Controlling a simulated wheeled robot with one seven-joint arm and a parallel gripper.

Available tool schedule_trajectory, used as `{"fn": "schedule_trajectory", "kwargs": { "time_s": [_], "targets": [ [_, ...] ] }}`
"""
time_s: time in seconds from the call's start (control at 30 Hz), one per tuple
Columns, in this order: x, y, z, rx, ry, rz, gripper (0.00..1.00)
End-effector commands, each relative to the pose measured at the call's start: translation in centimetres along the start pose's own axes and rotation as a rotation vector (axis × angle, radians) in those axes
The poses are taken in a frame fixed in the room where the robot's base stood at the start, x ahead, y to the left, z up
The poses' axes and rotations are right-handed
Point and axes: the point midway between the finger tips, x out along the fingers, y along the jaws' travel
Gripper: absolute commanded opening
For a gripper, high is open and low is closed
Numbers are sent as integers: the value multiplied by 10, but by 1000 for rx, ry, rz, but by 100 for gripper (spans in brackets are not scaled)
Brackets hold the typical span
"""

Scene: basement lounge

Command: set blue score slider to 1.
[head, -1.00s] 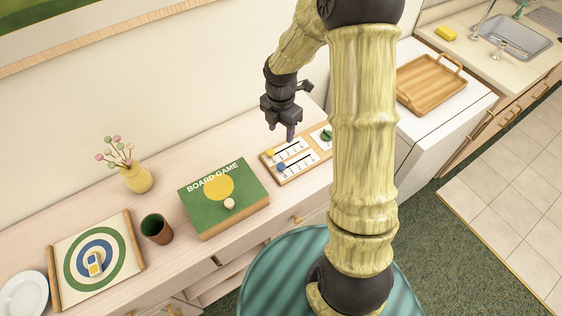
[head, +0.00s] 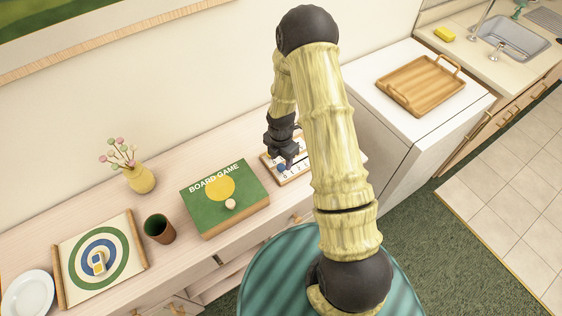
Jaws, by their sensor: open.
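The score board (head: 297,177) lies on the pale sideboard to the right of the green board game box. Its blue slider (head: 282,168) shows at the left end of the near track, close under my gripper. The yellow slider and much of the board are hidden behind my gripper and arm. My gripper (head: 288,163) is open and points down over the board, at or just above the blue slider. I cannot tell whether its fingers touch the slider.
The green board game box (head: 245,205) with a small pale knob on it stands left of the board. A brown cup (head: 158,229), a target mat (head: 133,270) and a yellow vase (head: 141,179) are further left. A wooden tray (head: 415,100) is on the white cabinet at right.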

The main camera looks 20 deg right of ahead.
Motion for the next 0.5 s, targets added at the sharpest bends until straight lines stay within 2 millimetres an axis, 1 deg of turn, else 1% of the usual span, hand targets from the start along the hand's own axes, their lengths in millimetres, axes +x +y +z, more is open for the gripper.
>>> {"fn": "schedule_trajectory", "kwargs": {
  "time_s": [0.1, 0.2, 0.33, 0.5],
  "targets": [
    [15, 0, 0, -1, 2, -2, 50],
    [24, 0, 0, 0, 1, -1, 50],
    [30, 0, 0, 0, 0, 0, 50],
    [31, 0, 0, 0, -1, 1, 50]
  ]
}}
